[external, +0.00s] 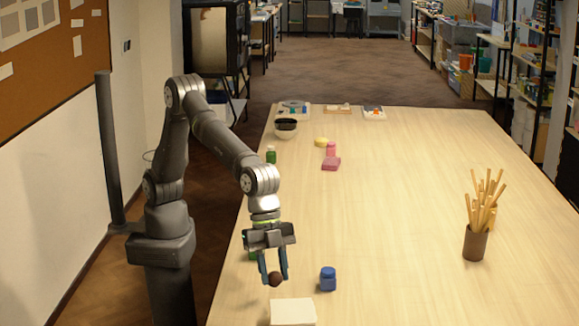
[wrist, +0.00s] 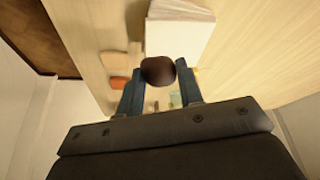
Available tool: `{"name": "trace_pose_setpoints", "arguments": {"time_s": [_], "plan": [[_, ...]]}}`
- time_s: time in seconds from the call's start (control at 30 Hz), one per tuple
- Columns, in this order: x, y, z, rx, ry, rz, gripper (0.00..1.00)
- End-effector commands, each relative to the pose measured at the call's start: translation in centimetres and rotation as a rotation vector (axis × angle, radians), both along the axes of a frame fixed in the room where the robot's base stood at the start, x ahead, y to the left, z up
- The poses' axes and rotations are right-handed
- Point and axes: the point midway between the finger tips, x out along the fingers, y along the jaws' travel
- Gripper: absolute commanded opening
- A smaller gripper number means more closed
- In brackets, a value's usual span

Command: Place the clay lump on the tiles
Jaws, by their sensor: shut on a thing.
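The clay lump (external: 275,279) is a small dark brown ball. My gripper (external: 275,277) points down and is shut on it, with a blue finger on each side. The tiles (external: 293,311) are a pale cream stack at the bottom edge of the external view, just in front and to the right of the lump. In the wrist view the lump (wrist: 158,71) sits between the fingertips, and the tiles (wrist: 180,37) show beyond it. The lump appears held above the table; whether it overlaps the tiles from above I cannot tell.
A blue jar (external: 328,279) stands close to the right of my gripper. A brown cup of sticks (external: 475,243) stands further right. Pink items (external: 331,163), a green bottle (external: 271,155) and a dark-rimmed bowl (external: 286,129) are further back. The middle of the table is clear.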

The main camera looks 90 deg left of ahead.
Motion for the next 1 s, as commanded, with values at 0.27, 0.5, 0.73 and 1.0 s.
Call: {"name": "trace_pose_setpoints", "arguments": {"time_s": [0.27,0.5,0.73,1.0], "plan": [[1.4,0.2,-1.6,0.000,0.000,-0.001,0.11],[1.4,0.2,-4.7,-0.002,0.001,-0.002,0.11],[1.4,0.2,-4.8,-0.003,-0.001,-0.002,0.11],[1.4,0.2,-5.1,-0.002,0.000,-0.003,0.55]]}}
